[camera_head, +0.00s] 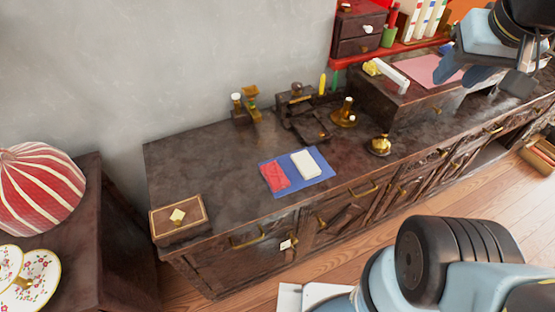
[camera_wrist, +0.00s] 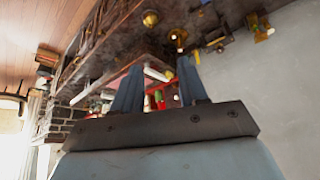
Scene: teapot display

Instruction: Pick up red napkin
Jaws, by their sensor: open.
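The red napkin (camera_head: 274,177) lies flat on the left part of a blue mat (camera_head: 321,178) on the dark wooden cabinet top. A white folded block, perhaps a napkin (camera_head: 305,164), lies beside it on the right. My gripper (camera_head: 461,73) is at the upper right of the head view, above the cabinet's raised right part and well away from the red napkin. In the wrist view my gripper (camera_wrist: 159,72) has its two blue fingers apart with nothing between them. I cannot make out the red napkin in the wrist view.
A brass bell (camera_head: 380,145) stands right of the mat. A wooden box (camera_head: 179,218) sits at the cabinet's left end. A red striped dome (camera_head: 38,190) is at far left. The cabinet top left of the mat is clear.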

